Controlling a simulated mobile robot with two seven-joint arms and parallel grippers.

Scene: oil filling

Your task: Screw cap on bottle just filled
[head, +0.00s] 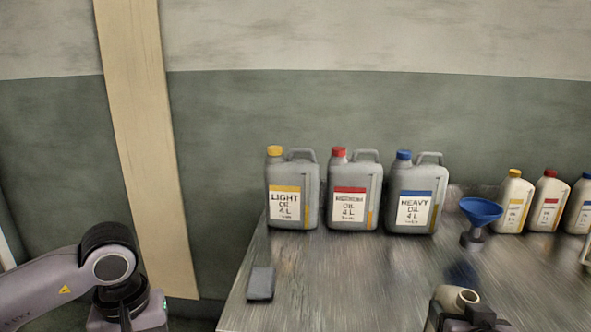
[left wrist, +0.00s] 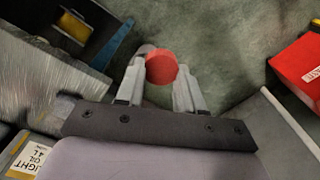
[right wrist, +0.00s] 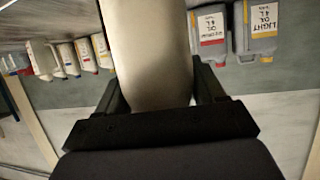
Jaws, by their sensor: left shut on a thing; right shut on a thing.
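A round red cap (left wrist: 161,67) sits between the fingertips of my left gripper (left wrist: 160,78), which is shut on it. In the head view my left arm is at the lower left, and its fingers are out of that picture. My right gripper (right wrist: 160,92) is shut around a pale bottle (right wrist: 150,45). In the head view the bottle's open, uncapped mouth (head: 467,296) faces up at the table's front. The bottle's lower part is hidden there. The cap and the bottle are far apart.
Light (head: 292,190), red-capped (head: 352,188) and heavy (head: 414,190) oil cans stand at the table's back. A blue funnel (head: 481,210) on a stand and several small capped bottles (head: 513,205) are at the right. A dark grey block (head: 261,284) lies near the left edge.

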